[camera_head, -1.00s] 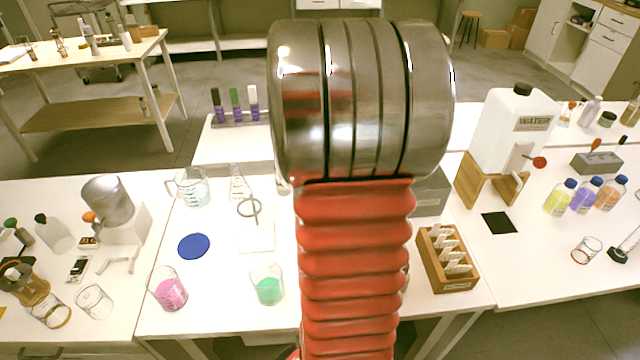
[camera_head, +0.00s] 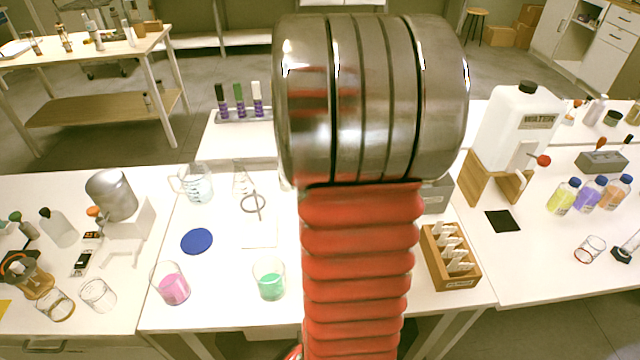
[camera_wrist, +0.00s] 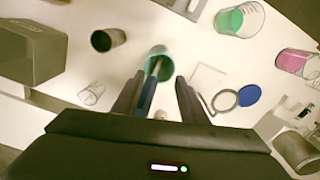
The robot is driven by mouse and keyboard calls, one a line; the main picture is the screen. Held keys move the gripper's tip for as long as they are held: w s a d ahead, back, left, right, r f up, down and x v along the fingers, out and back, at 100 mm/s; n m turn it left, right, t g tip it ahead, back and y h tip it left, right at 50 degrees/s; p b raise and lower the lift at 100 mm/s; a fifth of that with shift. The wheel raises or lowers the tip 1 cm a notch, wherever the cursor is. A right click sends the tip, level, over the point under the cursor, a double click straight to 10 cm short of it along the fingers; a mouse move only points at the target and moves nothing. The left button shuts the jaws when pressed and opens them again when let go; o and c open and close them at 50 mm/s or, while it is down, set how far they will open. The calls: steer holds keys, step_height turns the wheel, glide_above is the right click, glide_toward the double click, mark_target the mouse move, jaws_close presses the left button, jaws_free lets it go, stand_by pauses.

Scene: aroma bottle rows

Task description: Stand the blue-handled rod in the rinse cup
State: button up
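In the wrist view my gripper (camera_wrist: 158,82) points down at the white table, its two dark fingers apart. A blue rod (camera_wrist: 148,92) runs between the fingers, nearer the left one, with a visible gap to the right one. Its far end meets a teal-green cup (camera_wrist: 158,60); I cannot tell how deep it sits. A second, light blue bit (camera_wrist: 160,115) shows by the gripper body. A dark cup (camera_wrist: 108,40) stands to the left; I cannot tell which cup is the rinse cup. In the head view my arm hides the gripper, the rod and these cups.
A beaker of green liquid (camera_head: 269,280), a beaker of pink liquid (camera_head: 172,288) and a blue disc (camera_head: 197,241) are on the middle table. A wooden rack (camera_head: 466,282) stands right of my arm. A clear glass (camera_wrist: 92,93) and a grey box (camera_wrist: 30,50) show in the wrist view.

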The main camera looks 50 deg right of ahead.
step_height(320, 180, up, 12)
steer(key=shift+f, duration=0.2)
stand_by(1.5)
steer(key=s+a+f+n+t, duration=0.1)
steer(key=a+n+t, duration=0.1)
steer(key=a, duration=1.5)
steer(key=s+a+f+n+t, duration=0.1)
steer(key=a+f+n+t, duration=0.1)
steer(key=a, duration=1.5)
steer(key=n+t, duration=0.1)
steer(key=n, duration=0.1)
steer(key=shift+a+n+t, duration=0.3)
steer(key=shift+a+n, duration=0.05)
steer(key=shift+n, duration=0.05)
steer(key=shift+s, duration=0.1)
